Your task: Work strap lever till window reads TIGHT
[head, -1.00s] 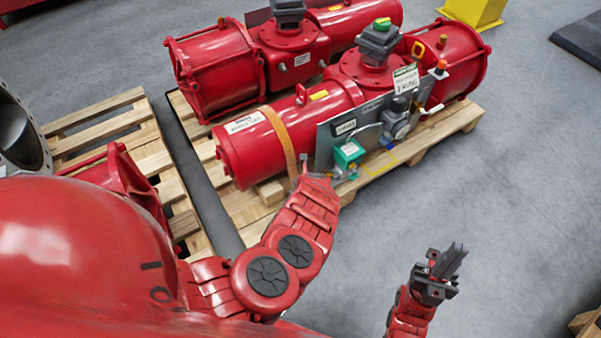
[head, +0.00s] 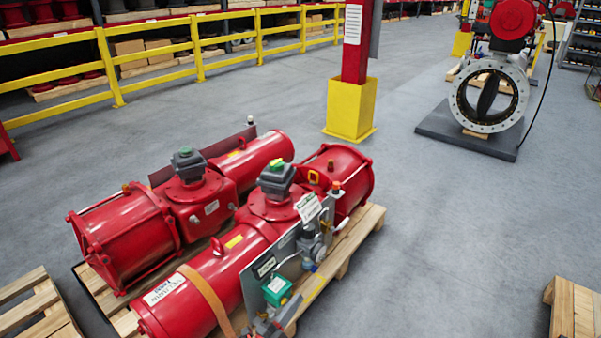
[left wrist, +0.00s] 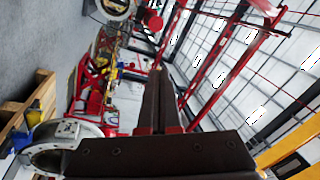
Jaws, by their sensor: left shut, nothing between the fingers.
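An orange strap (head: 207,300) runs over the near red cylinder (head: 190,305) and down out of the bottom of the head view. My left gripper (head: 266,326) shows only in part at the bottom edge, grey, close to the strap's right side. In the left wrist view its dark fingers (left wrist: 160,105) are shut together with nothing between them. I cannot make out the strap lever or its window, nor tell whether the gripper touches the lever. My right gripper is not in view.
A green box (head: 277,290) and a grey panel (head: 257,278) stand close to the left gripper. A second red actuator (head: 190,208) lies behind. A yellow post base (head: 350,110) stands further back. The floor to the right is clear up to a wooden pallet (head: 573,305).

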